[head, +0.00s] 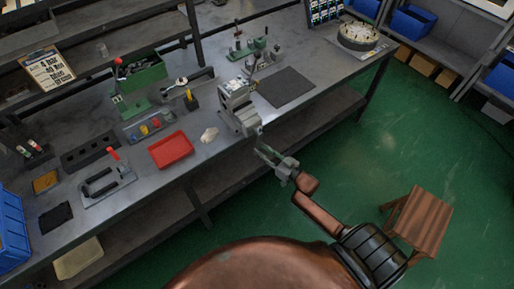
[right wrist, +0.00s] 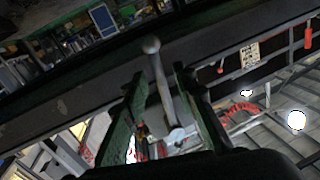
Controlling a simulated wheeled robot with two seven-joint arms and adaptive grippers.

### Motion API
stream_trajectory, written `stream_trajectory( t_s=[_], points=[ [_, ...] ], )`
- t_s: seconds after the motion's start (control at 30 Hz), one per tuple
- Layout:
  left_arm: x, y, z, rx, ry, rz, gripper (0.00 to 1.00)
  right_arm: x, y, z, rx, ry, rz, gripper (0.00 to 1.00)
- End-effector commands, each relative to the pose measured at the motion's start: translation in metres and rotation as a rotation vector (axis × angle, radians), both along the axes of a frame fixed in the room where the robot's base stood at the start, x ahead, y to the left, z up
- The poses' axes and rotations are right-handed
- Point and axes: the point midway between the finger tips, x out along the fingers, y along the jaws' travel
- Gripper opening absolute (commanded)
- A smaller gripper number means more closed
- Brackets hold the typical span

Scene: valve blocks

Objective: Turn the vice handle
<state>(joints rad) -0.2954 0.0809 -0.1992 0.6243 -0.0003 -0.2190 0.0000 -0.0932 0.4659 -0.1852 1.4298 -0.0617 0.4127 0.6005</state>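The grey vice (head: 238,108) stands at the front edge of the workbench in the head view. In the right wrist view, its metal handle (right wrist: 159,75) is a slanted bar with a ball at its upper end. My right gripper (head: 266,153) is just in front of the vice, off the bench's front edge. In the right wrist view, the fingers of this gripper (right wrist: 158,100) are apart on either side of the handle, with gaps visible. The handle is hard to make out in the head view. My left gripper is not in view.
On the workbench (head: 215,155), a red tray (head: 171,150) lies left of the vice and a dark mat (head: 286,87) lies right of it. A green toolbox (head: 143,72) stands behind. A wooden stool (head: 418,218) stands on the green floor at right, which is otherwise mostly clear.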

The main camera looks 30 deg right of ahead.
Motion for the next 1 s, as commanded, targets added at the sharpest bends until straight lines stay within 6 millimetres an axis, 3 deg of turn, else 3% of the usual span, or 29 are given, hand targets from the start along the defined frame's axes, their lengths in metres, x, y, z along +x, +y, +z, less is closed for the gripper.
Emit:
stream_trajectory(
  t_s=[0.2, 0.57, 0.9, 1.0],
  points=[
    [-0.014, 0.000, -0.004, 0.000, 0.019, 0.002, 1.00, 0.023, 0.007, -0.002, 0.001, 0.001, -0.001, 0.26],
    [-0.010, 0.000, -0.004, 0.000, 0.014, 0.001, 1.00, 0.028, 0.008, -0.001, -0.001, 0.003, -0.002, 0.25],
    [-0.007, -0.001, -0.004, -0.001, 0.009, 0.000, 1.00, 0.027, 0.008, -0.002, -0.001, 0.003, -0.002, 0.02],
    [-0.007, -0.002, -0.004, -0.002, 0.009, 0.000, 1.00, 0.027, 0.008, -0.002, -0.001, 0.003, -0.002, 0.00]
  ],
)
